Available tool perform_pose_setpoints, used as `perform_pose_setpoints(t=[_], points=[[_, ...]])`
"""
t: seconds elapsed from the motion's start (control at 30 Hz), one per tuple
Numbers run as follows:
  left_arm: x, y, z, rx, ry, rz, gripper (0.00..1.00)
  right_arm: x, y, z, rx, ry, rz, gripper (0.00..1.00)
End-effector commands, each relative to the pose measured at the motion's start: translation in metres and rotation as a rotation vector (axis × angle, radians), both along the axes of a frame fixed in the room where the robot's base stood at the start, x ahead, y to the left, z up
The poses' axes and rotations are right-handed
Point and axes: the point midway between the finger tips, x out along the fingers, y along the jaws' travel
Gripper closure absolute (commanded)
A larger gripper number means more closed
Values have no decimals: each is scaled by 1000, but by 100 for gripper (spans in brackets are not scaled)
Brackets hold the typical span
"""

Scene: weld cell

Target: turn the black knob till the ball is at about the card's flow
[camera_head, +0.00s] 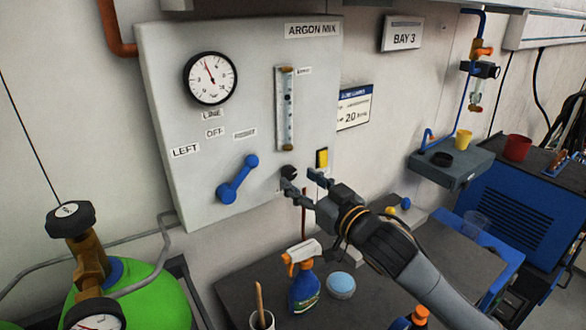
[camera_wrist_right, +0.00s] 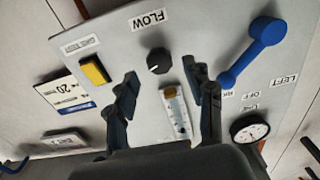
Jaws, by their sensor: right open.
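The black knob (camera_head: 289,171) is on the grey panel below the flow tube (camera_head: 285,110). In the wrist view the knob (camera_wrist_right: 159,61) shows a pale pointer mark under the FLOW label. My right gripper (camera_head: 301,183) is open in front of the knob; in the wrist view its fingers (camera_wrist_right: 160,80) stand on either side, and I see no clear contact. The tube (camera_wrist_right: 174,114) also shows in the wrist view; the ball is too small to make out surely. The card (camera_head: 354,107) reads 20, its unit too small to read. My left gripper is not in view.
A yellow button (camera_head: 322,158) sits right of the knob, close to my right gripper. A blue lever (camera_head: 237,180) and a round gauge (camera_head: 210,78) are on the panel's left.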

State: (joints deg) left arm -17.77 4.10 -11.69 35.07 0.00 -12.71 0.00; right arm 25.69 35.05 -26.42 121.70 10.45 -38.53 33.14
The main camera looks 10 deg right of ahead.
Motion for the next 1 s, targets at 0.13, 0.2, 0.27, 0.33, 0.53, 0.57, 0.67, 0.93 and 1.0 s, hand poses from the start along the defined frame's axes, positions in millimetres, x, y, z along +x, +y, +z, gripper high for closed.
perform_pose_setpoints(t=[0.13,0.2,0.27,0.33,0.53,0.57,0.67,0.93,1.0], points=[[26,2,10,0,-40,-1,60,20,9,2,2,1,1,47],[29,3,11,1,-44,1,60,26,11,1,1,0,0,47],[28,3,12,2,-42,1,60,29,12,1,0,0,0,47],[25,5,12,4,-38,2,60,31,14,0,0,0,1,47],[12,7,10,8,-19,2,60,32,14,-1,-1,0,1,47],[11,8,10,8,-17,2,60,32,14,-1,-1,0,1,47],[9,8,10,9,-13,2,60,32,14,-1,0,1,1,60],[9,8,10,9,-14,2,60,32,14,-1,-1,1,1,100],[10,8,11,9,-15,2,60,32,14,0,-5,-1,1,100]])
